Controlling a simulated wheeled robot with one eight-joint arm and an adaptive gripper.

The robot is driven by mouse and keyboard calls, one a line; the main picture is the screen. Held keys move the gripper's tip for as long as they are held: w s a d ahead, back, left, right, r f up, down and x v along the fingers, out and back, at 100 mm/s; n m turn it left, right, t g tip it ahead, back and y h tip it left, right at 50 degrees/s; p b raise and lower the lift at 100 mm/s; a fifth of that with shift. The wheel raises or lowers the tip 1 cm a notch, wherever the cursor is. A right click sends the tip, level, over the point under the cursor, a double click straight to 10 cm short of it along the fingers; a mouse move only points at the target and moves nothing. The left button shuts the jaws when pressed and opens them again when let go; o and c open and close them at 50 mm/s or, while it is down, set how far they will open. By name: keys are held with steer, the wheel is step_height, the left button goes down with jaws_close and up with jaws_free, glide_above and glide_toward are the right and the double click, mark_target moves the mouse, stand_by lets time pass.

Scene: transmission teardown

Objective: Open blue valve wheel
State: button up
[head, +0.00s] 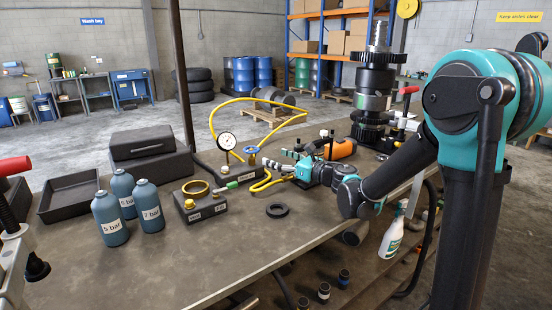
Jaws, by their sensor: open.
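The blue valve wheel (251,151) is small and sits at the middle of the workbench, just right of a round pressure gauge (227,141) on a stand. A yellow hose runs close around it. My gripper (286,165) reaches in from the right, a short way to the right of the wheel. Its fingers are apart and point left, with a gap between them and the wheel. Nothing shows between the fingers. The wheel's stem and turn position are too small to make out.
A dark block with a brass ring (196,188) stands in front of the gauge. Blue bottles (151,205), a dark tray (68,199) and a dark case (142,142) are at left. A black ring (277,210) lies in front of my gripper. A gear stack (374,95) stands behind right.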

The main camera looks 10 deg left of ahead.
steer(key=m+t+h, duration=0.4)
steer(key=t, duration=0.1)
glide_toward(252, 153)
steer(key=a, duration=0.2)
steer(key=w+a, duration=0.1)
steer(key=a, duration=0.1)
steer(key=shift+w+f, duration=0.1)
steer(key=shift+w, duration=0.1)
steer(key=s+d+m+t+h, duration=0.2)
steer(key=s+m+t+h, duration=0.3)
steer(key=s, duration=0.3)
steer(key=shift+g+h, duration=0.3)
steer(key=shift+h, duration=0.3)
steer(key=x, duration=1.7)
steer(key=shift+w+a+f, duration=0.15)
steer(key=shift+c, duration=0.4)
steer(key=c, duration=1.1)
